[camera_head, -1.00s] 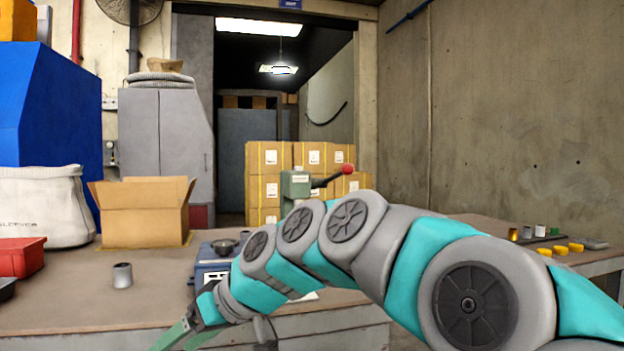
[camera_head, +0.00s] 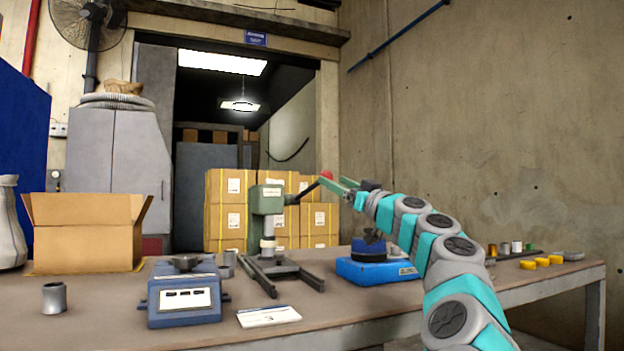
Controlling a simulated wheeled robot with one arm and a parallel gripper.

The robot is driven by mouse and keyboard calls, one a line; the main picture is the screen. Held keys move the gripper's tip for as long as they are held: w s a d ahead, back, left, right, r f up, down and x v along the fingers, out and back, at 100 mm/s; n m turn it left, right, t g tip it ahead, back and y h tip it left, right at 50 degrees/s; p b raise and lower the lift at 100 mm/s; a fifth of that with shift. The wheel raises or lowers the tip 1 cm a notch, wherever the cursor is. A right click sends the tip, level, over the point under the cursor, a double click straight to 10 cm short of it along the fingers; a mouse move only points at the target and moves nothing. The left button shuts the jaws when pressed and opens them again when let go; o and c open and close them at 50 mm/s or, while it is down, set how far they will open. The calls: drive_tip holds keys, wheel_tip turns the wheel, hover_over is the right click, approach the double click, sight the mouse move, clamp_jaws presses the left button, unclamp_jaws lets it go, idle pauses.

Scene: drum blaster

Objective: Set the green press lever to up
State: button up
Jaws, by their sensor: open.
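The green press (camera_head: 267,200) stands on the table, left of my arm. Its dark lever (camera_head: 305,191) slopes up to the right from the press head and ends in a red ball knob (camera_head: 326,175). My gripper (camera_head: 333,183) is open, with its green fingers pointing left at the knob. The fingertips overlap the knob in this view; I cannot tell whether they touch it or whether the knob is between them.
A blue-grey device (camera_head: 184,298) and a white card (camera_head: 268,316) lie in front of the press. A blue-based machine (camera_head: 372,270) stands behind my arm. An open cardboard box (camera_head: 85,240) and a grey cup (camera_head: 54,298) are at left. Small yellow parts (camera_head: 540,262) lie at right.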

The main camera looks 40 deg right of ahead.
sight(329, 176)
drive_tip(key=shift+p+x, duration=0.85)
drive_tip(key=shift+x, duration=1.85)
drive_tip(key=shift+w+r, duration=0.25)
drive_tip(key=shift+r, duration=0.05)
drive_tip(key=shift+p+x, duration=0.5)
drive_tip(key=shift+x, duration=0.35)
drive_tip(key=shift+f, duration=0.1)
drive_tip(key=shift+w, duration=0.1)
clamp_jaws()
